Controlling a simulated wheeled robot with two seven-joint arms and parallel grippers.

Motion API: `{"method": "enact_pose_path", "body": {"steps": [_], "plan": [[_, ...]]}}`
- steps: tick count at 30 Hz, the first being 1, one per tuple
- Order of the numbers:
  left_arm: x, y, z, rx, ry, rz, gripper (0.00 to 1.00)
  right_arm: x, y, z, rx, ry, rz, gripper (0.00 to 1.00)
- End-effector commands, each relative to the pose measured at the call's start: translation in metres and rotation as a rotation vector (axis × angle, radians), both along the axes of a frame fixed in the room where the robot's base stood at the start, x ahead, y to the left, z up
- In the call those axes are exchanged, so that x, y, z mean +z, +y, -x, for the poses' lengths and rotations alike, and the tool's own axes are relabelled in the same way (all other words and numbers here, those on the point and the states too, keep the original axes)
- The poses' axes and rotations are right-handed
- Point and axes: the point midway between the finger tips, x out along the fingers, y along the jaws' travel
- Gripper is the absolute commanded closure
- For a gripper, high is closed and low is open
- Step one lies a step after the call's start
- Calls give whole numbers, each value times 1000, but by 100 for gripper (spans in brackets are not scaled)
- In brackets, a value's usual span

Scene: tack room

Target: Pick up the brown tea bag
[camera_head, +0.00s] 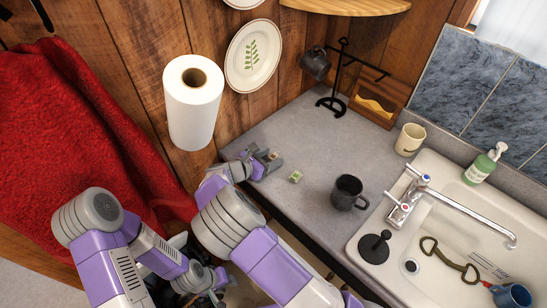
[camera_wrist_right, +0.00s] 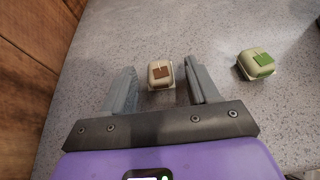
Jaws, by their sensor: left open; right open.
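The brown tea bag (camera_wrist_right: 160,75) lies on the grey counter in the right wrist view, a small pale packet with a brown square on top. My right gripper (camera_wrist_right: 158,80) is open, with a finger on either side of the tea bag and a gap at each side. In the head view the right gripper (camera_head: 267,163) is low over the counter's left part, and the brown tea bag (camera_head: 273,155) shows small at its fingers. My left gripper (camera_head: 212,293) is open and low at the bottom, away from the counter and partly hidden by my arms.
A similar tea bag with a green square (camera_wrist_right: 257,64) lies to the right of the brown one. A dark mug (camera_head: 348,193) stands near the sink (camera_head: 355,243). A paper towel roll (camera_head: 193,112) and wooden wall border the counter's left end.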

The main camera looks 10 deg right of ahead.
Motion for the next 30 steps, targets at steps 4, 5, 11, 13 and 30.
{"method": "enact_pose_path", "body": {"steps": [4, 5, 11, 13, 30], "plan": [[0, 0, 0, 0, 0, 0, 57, 0, 0, 0, 0, 0, 0, 51], [0, 0, 0, 0, 0, 0, 57, 0, 0, 0, 0, 0, 0, 56], [0, 0, 0, 0, 0, 0, 57, 0, 0, 0, 0, -1, 0, 86], [0, 0, 0, 0, 0, 0, 57, 0, 0, 0, 0, -1, 0, 97], [18, 0, 0, 0, 0, 0, 57, 20, -2, 1, -5, -1, -2, 100]]}}
